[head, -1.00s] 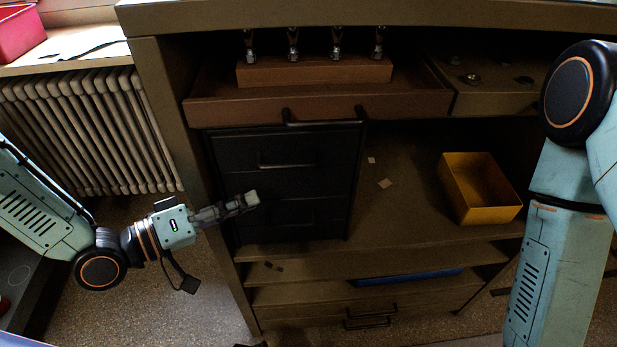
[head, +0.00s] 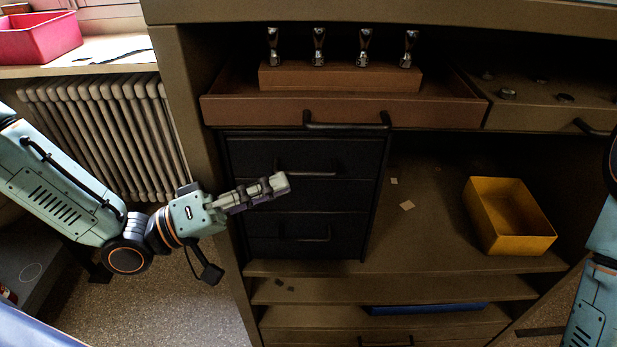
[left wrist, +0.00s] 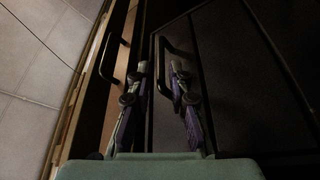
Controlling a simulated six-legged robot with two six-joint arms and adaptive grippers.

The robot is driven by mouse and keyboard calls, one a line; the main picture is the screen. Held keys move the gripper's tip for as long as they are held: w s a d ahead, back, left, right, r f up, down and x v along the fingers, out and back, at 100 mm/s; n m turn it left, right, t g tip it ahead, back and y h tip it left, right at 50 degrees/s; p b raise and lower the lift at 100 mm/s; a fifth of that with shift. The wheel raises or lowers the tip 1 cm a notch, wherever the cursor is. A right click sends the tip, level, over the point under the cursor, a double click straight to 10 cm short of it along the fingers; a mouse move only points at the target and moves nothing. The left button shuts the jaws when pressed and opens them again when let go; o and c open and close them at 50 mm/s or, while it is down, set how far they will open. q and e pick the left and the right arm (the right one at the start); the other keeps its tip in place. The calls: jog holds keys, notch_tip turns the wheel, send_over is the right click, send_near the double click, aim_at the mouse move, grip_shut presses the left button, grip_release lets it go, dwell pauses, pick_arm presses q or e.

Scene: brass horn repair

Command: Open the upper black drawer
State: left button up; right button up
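The black drawer unit (head: 237,190) stands on the shelf under the brown drawer. Its upper black drawer (head: 255,157) looks closed and has a dark bar handle (head: 305,173). My left gripper (head: 284,184) is in front of the unit, by the left part of that handle. In the left wrist view my left gripper (left wrist: 161,68) has its two fingers apart. The black drawer's handle (left wrist: 163,46) shows in the gap between them, with nothing clearly gripped. Whether the fingers reach around the handle I cannot tell. My right gripper is out of view.
The brown drawer (head: 250,112) above stands open, holding a wooden block (head: 340,78) with metal pieces, and its handle (head: 345,125) juts out. A yellow bin (head: 510,240) sits on the shelf at right. A radiator (head: 100,135) is at left.

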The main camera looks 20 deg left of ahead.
aim_at(309, 175)
pick_arm(q)
jog(key=b+x, duration=0.2)
jog(key=x, duration=0.2)
jog(key=shift+w+d, duration=0.2)
jog(key=shift+d, duration=0.15)
jog(key=shift+w+d+r+b, duration=0.1)
jog(key=shift+w+d+b, duration=0.35)
jog(key=shift+d, duration=0.15)
jog(key=shift+c, duration=0.4)
grip_shut()
